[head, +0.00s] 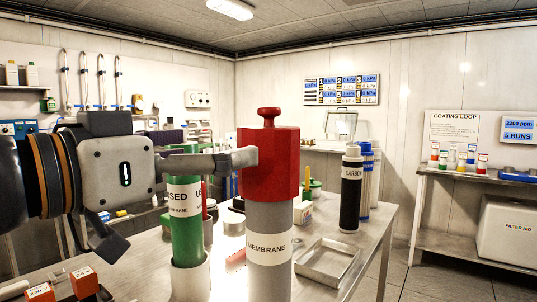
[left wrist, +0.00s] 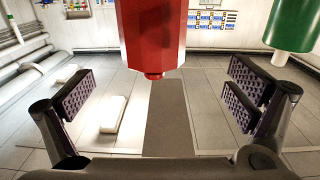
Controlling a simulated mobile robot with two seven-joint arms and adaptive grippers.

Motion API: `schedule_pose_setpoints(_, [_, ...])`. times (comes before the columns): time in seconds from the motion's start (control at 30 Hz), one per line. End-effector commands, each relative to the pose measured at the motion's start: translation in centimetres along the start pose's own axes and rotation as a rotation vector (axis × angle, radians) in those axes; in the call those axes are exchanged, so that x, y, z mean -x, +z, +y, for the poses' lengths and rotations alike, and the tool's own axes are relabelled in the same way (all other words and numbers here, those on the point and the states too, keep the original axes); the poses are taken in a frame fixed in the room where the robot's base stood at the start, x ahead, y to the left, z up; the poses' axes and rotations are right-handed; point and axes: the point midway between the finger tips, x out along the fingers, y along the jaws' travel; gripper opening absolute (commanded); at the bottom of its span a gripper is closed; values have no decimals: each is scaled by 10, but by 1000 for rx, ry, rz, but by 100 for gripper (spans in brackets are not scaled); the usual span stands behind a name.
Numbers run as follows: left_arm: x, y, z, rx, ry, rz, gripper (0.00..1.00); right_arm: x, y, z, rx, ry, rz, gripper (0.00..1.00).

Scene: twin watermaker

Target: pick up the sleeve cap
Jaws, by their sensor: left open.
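The red hexagonal sleeve cap (head: 270,165), with a round knob on top, sits on an upright grey cylinder (head: 269,275) labelled MEMBRANE. My left gripper (head: 180,205) is left of the cap, open and empty. One finger reaches across to the cap's left side in the picture; whether it touches cannot be told. The other finger is lower left. In the left wrist view, which looks upside down, the cap (left wrist: 152,35) lies centrally, between the sides of the open fingers (left wrist: 160,97) but beyond their pads. My right gripper is not in view.
A green USED MEMBRANE cylinder (head: 186,230) stands close left of the grey one, behind my finger. A black carbon cartridge (head: 351,190) and blue cartridges (head: 370,180) stand behind right. An empty metal tray (head: 327,262) lies on the table, right of the grey cylinder.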

Motion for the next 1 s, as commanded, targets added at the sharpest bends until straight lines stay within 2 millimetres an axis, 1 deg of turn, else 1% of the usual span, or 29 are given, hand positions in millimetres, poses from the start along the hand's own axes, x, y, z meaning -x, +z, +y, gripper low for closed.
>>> schedule_pose_setpoints(0.03, [-14, 9, -1, 6, 3, -11, 98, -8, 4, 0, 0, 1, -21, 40])
schedule_pose_setpoints(0.13, [-38, 10, -1, 7, 2, -12, 98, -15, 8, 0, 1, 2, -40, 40])
schedule_pose_setpoints(0.2, [-50, 9, -1, 7, 1, -10, 98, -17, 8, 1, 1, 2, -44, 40])
schedule_pose_setpoints(0.37, [-70, 9, 0, 6, 1, -9, 98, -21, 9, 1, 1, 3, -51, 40])
schedule_pose_setpoints(0.43, [-85, 13, 2, 10, 2, -12, 98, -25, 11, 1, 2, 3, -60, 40])
schedule_pose_setpoints(0.53, [-103, 12, 3, 7, 1, -9, 98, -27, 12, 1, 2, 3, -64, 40])
schedule_pose_setpoints(0.63, [-113, 10, 3, 6, 1, -7, 98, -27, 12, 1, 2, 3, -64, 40])
schedule_pose_setpoints(0.83, [-114, 9, 3, 4, 1, -5, 98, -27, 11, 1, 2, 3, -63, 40])
schedule_pose_setpoints(0.87, [-114, 9, 3, 4, 1, -5, 96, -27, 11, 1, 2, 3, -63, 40])
schedule_pose_setpoints(0.9, [-114, 9, 3, 4, 1, -5, 87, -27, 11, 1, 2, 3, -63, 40])
schedule_pose_setpoints(0.97, [-114, 9, 3, 4, 0, -5, 73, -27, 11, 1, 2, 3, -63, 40])
schedule_pose_setpoints(1.0, [-114, 9, 3, 4, 0, -5, 64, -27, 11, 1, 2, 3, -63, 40])
